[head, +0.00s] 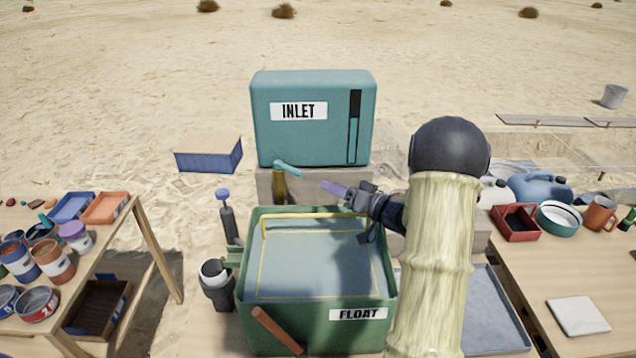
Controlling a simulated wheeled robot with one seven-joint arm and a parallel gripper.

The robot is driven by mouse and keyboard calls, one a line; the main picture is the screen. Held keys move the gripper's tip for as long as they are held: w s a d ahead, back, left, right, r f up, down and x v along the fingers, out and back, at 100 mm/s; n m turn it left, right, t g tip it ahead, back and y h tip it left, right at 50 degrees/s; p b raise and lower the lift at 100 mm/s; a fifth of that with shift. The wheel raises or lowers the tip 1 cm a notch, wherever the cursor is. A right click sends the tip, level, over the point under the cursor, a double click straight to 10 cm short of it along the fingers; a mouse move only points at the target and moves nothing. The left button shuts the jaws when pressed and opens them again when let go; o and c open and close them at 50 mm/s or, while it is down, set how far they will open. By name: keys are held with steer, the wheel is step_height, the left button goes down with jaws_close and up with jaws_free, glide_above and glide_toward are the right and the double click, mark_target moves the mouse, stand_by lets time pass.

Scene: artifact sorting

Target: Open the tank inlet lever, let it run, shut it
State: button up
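The teal inlet tank (313,140) stands on a stone block, with a white INLET label and a dark vertical gauge strip. A brass tap (279,185) sticks out below its front, and a teal lever (289,169) lies across the tap's top, slanting down to the right. My gripper (332,187) is right of the lever and apart from it, over the far edge of the float tank. Its lavender tip points left; I cannot make out a gap between the fingers. No stream shows clearly under the tap.
The green float tank (255,318) below holds grey-blue water inside a yellow outline; a red-brown handle (277,330) leans on its front. A dark pump-like post (229,222) and a cup (215,272) stand left. Tables with pots and trays flank both sides.

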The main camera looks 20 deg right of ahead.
steer(key=v, duration=0.3)
steer(key=shift+s, duration=0.15)
